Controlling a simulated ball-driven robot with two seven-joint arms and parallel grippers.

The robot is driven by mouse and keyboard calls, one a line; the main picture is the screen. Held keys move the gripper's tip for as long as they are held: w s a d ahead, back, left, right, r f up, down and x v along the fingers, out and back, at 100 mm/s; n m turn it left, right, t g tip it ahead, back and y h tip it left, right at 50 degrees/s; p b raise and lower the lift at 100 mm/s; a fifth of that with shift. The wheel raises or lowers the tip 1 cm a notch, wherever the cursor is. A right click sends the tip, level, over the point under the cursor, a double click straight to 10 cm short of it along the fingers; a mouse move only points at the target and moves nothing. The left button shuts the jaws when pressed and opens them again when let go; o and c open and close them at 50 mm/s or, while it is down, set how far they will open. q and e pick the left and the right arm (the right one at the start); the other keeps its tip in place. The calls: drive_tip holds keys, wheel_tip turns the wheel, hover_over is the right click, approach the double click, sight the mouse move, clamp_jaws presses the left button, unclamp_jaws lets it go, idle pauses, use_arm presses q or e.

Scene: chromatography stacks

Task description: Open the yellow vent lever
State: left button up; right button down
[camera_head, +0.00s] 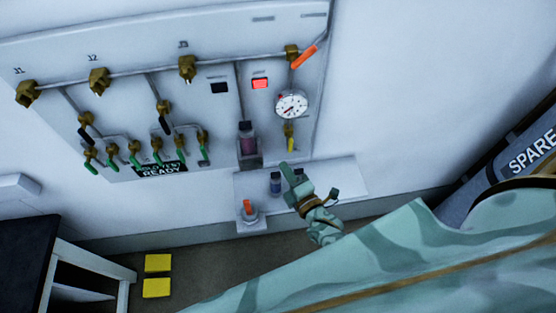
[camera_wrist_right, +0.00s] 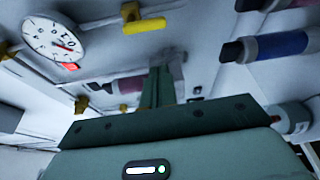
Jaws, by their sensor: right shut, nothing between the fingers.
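The yellow vent lever (camera_head: 290,144) hangs straight down from a brass valve under the round gauge (camera_head: 291,105) on the wall panel. It also shows as a yellow bar in the right wrist view (camera_wrist_right: 144,25), near the top. My right gripper (camera_head: 285,170) is just below the lever in the head view, in front of the small shelf. It is shut and empty, and a gap shows between it and the lever. In the right wrist view its fingers (camera_wrist_right: 158,80) are together, with the lever above and apart from them. My left gripper is not in view.
An orange lever (camera_head: 304,56) sits at the panel's upper right, and several green levers hang at its lower left. The shelf (camera_head: 345,175) holds a dark blue vial (camera_head: 275,183) and an orange-topped item (camera_head: 248,210). Open wall lies right of the panel.

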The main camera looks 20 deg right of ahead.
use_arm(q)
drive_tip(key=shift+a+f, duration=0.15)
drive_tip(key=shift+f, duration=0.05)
use_arm(e)
drive_tip(key=s, duration=0.4)
drive_tip(key=shift+a, duration=0.15)
drive_tip(key=shift+a+r, duration=0.1)
